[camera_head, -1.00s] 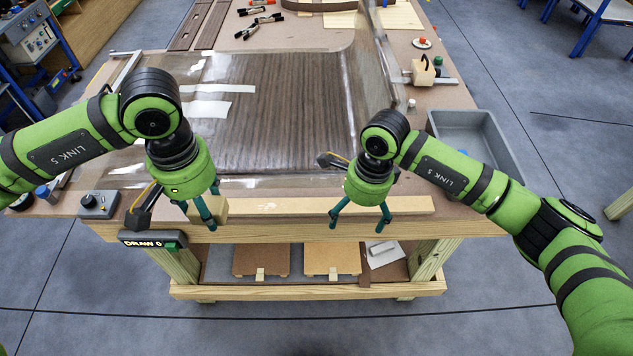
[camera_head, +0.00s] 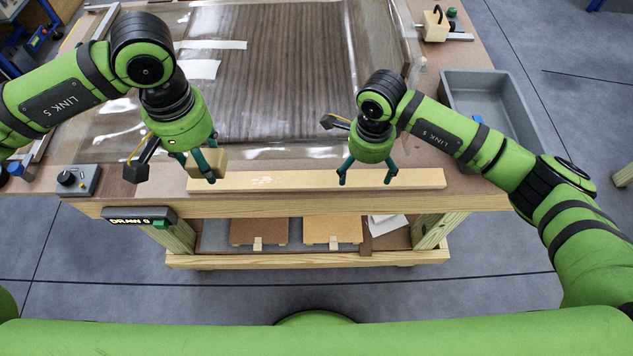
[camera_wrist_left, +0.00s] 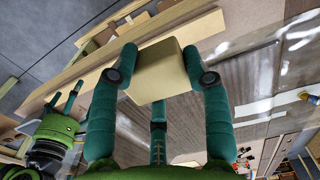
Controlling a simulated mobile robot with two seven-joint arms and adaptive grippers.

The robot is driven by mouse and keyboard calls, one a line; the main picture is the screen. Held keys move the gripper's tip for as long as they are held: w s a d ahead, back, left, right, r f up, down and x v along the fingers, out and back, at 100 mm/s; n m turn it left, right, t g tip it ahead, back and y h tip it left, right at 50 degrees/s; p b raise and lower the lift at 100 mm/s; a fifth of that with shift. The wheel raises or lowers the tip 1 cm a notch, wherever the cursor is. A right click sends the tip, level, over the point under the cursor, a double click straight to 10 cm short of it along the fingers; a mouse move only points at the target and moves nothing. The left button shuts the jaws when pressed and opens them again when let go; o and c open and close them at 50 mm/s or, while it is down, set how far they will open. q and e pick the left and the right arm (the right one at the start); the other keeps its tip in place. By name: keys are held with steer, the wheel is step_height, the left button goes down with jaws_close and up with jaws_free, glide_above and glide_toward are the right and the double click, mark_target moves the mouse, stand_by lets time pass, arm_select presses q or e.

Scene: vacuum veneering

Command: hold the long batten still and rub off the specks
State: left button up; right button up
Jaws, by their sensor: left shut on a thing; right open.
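The long batten (camera_head: 310,180), a pale wooden strip, lies along the front of the table. White specks (camera_head: 262,181) show on its left half. My left gripper (camera_head: 206,168) is shut on a tan block (camera_head: 212,158), at the batten's left end. In the left wrist view the block (camera_wrist_left: 158,72) sits between the fingers, with the batten (camera_wrist_left: 190,38) beyond it. I cannot tell whether the block touches the batten. My right gripper (camera_head: 365,181) is open, its fingertips overlapping the right half of the batten in the head view. Contact there is unclear.
Behind the batten, a dark wood-grain sheet (camera_head: 290,95) lies under clear film. A knob box (camera_head: 78,181) and a display (camera_head: 140,218) are at the front left. A grey bin (camera_head: 490,100) is at the right. Boards (camera_head: 332,230) rest on the lower shelf.

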mark_target(361, 182)
arm_select(q)
steer(key=shift+s+f+b, duration=0.25)
steer(key=shift+f+b, duration=0.6)
steer(key=shift+f, duration=0.15)
arm_select(e)
steer(key=f, duration=0.3)
steer(key=shift+s+f, duration=0.2)
steer(key=shift+s, duration=0.05)
arm_select(q)
steer(key=shift+w+f, duration=0.15)
steer(key=shift+f, duration=0.15)
arm_select(e)
steer(key=shift+w+f, duration=0.15)
steer(key=shift+f, duration=0.45)
steer(key=shift+r, duration=0.1)
arm_select(q)
steer(key=shift+r, duration=0.1)
arm_select(e)
steer(key=shift+c, duration=1)
steer(key=c, duration=0.5)
steer(key=o, duration=0.7)
